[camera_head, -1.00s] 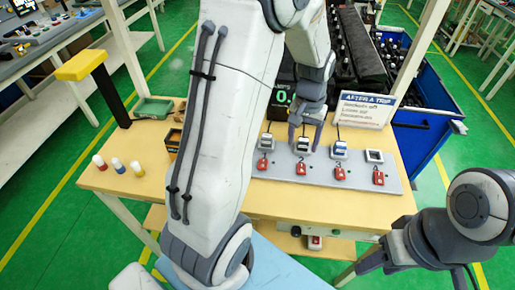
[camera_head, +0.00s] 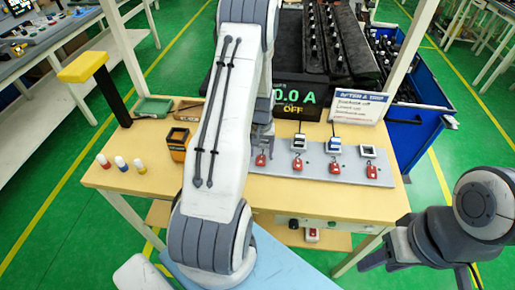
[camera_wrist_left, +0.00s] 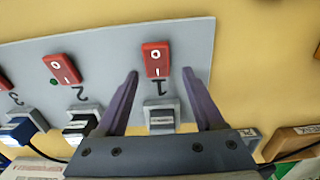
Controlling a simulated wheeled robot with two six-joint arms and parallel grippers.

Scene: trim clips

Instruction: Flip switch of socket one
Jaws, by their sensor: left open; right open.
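The grey panel (camera_head: 345,175) lies on the wooden table with a row of sockets and red switches. The switch of socket one (camera_head: 261,159) is the leftmost in the head view. In the left wrist view this red switch (camera_wrist_left: 155,58), marked O and I, sits above the numeral 1 and socket one (camera_wrist_left: 161,117). My left gripper (camera_wrist_left: 160,76) is open, its fingers either side of the switch and socket, holding nothing. In the head view the left gripper (camera_head: 262,133) partly hides socket one. My right gripper (camera_head: 380,258) is open and empty at the lower right.
Switch two (camera_wrist_left: 61,68) has a green dot beside it, and a dark plug (camera_wrist_left: 79,128) is in its socket. A black display (camera_head: 298,101) reads OFF behind the panel. A white sign (camera_head: 358,106) stands at the back right. Small coloured cylinders (camera_head: 121,163) stand at the left.

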